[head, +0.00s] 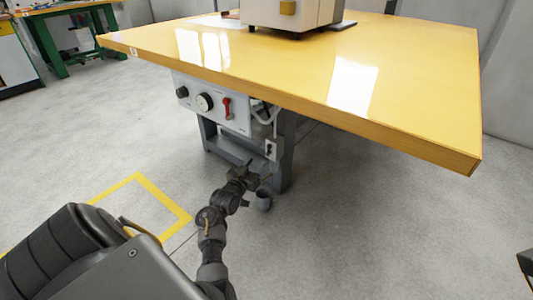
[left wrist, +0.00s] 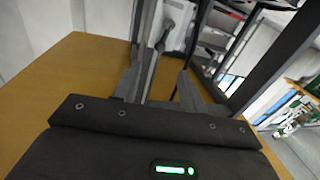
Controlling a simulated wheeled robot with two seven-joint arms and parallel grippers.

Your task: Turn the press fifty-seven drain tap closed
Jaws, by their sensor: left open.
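My left gripper (head: 248,172) is open and empty, low in front of the table's under-frame. A small grey fitting with a dark handle (head: 271,150) sits just above and right of it, apart from it as far as I can see; it may be the drain tap. In the left wrist view, my open fingers (left wrist: 158,88) point toward a grey upright part. A small dark round-ended lever (left wrist: 165,36) shows beyond the fingertips. A red lever (head: 227,107) hangs on the grey panel (head: 213,116) under the table. No label is readable.
The yellow table top (head: 300,70) overhangs the panel and carries a pale machine (head: 292,14). The panel bears a round gauge (head: 205,102) and a black knob (head: 182,92).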

